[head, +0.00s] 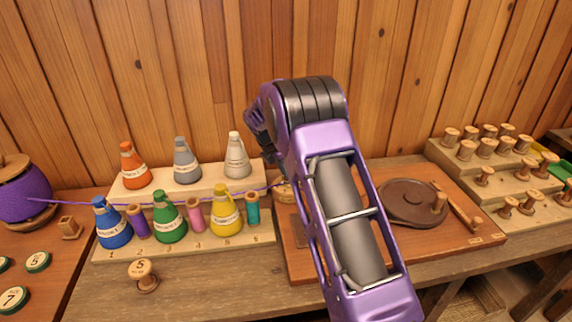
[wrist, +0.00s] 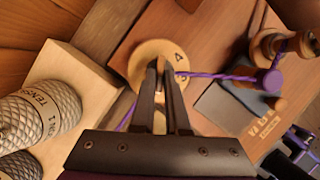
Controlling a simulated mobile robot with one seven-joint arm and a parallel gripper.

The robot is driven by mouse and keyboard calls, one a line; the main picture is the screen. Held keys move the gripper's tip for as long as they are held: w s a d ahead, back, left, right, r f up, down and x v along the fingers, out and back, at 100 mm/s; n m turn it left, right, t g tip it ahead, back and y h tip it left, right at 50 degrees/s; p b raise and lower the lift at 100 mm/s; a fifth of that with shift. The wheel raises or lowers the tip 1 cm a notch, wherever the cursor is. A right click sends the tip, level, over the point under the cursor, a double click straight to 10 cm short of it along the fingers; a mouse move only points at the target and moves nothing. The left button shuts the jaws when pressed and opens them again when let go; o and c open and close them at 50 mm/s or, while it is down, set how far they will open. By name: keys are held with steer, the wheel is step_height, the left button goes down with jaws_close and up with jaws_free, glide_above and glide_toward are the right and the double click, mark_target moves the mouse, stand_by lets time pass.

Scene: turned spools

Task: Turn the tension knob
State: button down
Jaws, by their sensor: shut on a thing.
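The tension knob (wrist: 150,58) is a round pale wooden dial with numbers on its face, including a 4, in the wrist view. My gripper (wrist: 163,66) is over it, its two dark fingertips closed together on the small raised grip at the dial's middle. The fingers hide part of the face, so I cannot tell which number is set. In the head view a small part of the round wooden piece (head: 284,190) shows left of my arm, which hides my fingertips.
Purple yarn (wrist: 228,77) passes the knob to a purple-wound peg (wrist: 271,82). Coloured cones, such as the yellow one (head: 227,213), stand on a stepped rack at left. A dark turntable (head: 409,203) lies right of my arm. Spools (head: 487,147) fill the far right rack.

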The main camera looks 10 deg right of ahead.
steer(key=shift+w+a+m+g+h+p, duration=0.15)
steer(key=shift+m+g+p, duration=0.15)
steer(key=shift+m+p, duration=0.4)
steer(key=shift+w+d+m+g+h+p, duration=0.15)
steer(key=shift+m+g+p, duration=0.2)
steer(key=shift+m, duration=0.65)
steer(key=shift+s+a, duration=0.1)
steer(key=c, duration=0.9)
jaws_free()
steer(key=v, duration=1.7)
steer(key=shift+r+p, duration=0.2)
steer(key=shift+p, duration=0.15)
